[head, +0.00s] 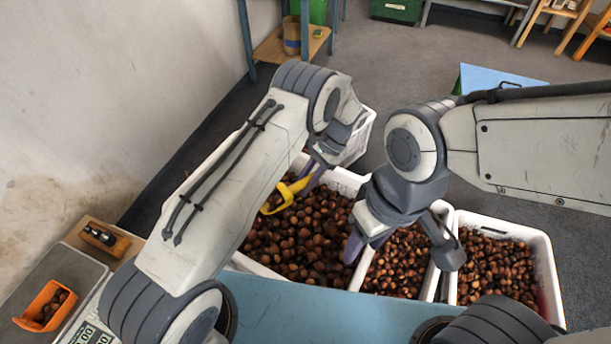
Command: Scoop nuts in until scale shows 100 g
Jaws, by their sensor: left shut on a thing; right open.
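My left gripper (312,176) is shut on a yellow scoop (288,193) at the back left of the left white crate (248,264). The scoop is at the level of the chestnuts (299,238), and its load is partly hidden. An orange tray (44,306) with a few chestnuts sits on the grey scale (58,268) at the lower left. The scale's green display (90,334) is partly hidden by my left arm, and I cannot read its value.
The middle crate (443,214) and right crate (548,268) also hold chestnuts. A blue surface (318,314) lies in front of the crates. A wall is at the left.

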